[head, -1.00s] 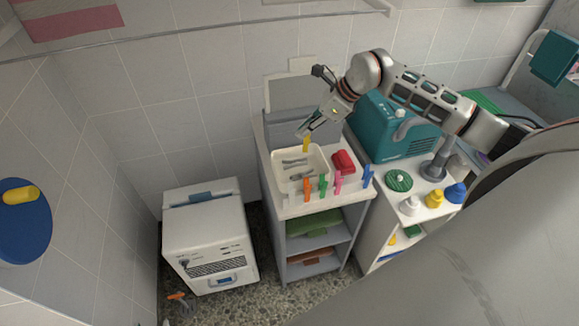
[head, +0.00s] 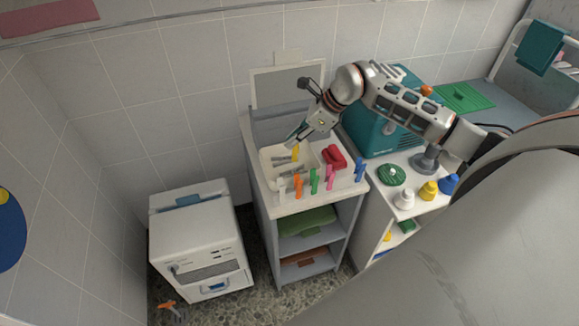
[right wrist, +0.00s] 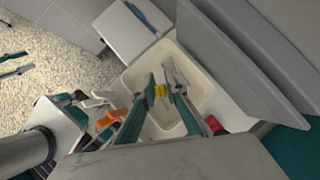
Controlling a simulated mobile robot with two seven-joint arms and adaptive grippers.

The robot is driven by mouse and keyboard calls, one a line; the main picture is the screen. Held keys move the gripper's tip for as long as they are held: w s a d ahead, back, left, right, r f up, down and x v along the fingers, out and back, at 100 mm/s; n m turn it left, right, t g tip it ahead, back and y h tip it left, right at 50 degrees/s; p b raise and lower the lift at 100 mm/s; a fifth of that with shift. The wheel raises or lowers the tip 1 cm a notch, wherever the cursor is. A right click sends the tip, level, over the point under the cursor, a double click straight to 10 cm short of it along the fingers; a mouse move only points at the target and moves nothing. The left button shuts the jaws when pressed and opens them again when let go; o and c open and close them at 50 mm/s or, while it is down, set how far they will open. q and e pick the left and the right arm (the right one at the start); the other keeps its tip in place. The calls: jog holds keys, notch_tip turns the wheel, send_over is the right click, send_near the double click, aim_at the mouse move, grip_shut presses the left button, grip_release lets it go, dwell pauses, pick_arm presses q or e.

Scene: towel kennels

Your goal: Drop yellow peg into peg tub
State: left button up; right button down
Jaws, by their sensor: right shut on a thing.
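The yellow peg (head: 296,153) is between the fingertips of my right gripper (head: 294,142), which is shut on it. In the right wrist view the yellow peg (right wrist: 160,91) shows between the two fingers, over the inside of the cream tub (right wrist: 133,82). In the head view the cream tub (head: 266,158) stands on top of the grey cart, with grey metal-looking pieces (head: 284,160) inside. The peg is at or just above the tub's opening; its exact height is hard to tell.
Orange (head: 298,187), green (head: 313,181), pink (head: 330,177) and blue (head: 360,170) pegs stand along the cart's front edge. A red object (head: 334,157) lies right of the tub. A teal machine (head: 370,132) stands further right, with bottles before it.

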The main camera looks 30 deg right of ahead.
jog(key=c, duration=2)
grip_release()
jog(key=shift+o, duration=0.2)
jog(key=shift+r, duration=0.1)
jog(key=v, duration=1.2)
jog(key=shift+s+d, duration=0.1)
